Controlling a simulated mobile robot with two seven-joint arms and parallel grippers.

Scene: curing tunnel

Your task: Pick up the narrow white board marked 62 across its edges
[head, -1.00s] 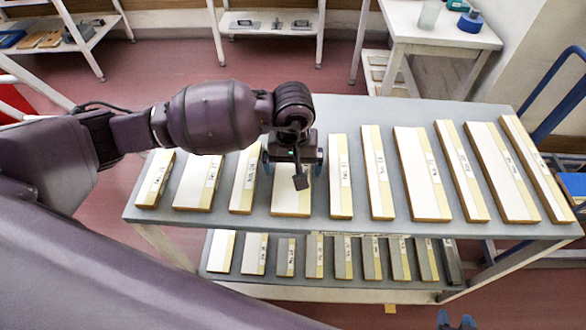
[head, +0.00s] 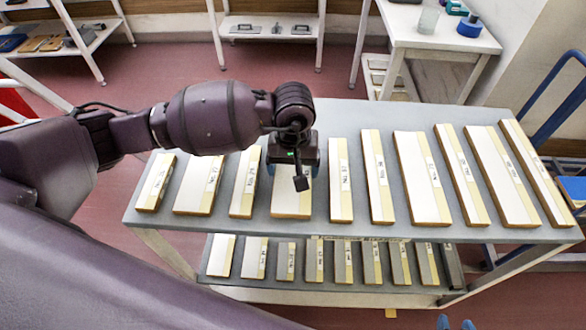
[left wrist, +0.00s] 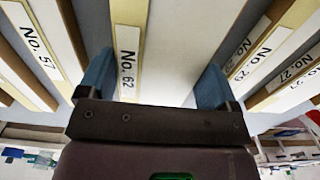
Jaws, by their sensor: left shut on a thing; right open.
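The white board marked No. 62 (left wrist: 182,45) lies between my left gripper's blue fingers in the left wrist view. Its label is on a cream strip along one long side. In the head view this board (head: 290,203) lies on the top shelf of the grey rack and looks wider than the boards on either side. My left gripper (head: 293,172) is over its far part, shut on it across its long edges, and hides its far end. My right gripper (head: 456,323) is barely in view at the bottom edge, open and empty, with only its blue fingertips showing.
Several similar labelled boards lie side by side on the grey top shelf (head: 240,224), with narrow gaps. Board No. 57 (left wrist: 35,58) is beside the held one. Shorter boards lie on the lower shelf (head: 300,287). A white table (head: 400,25) stands behind.

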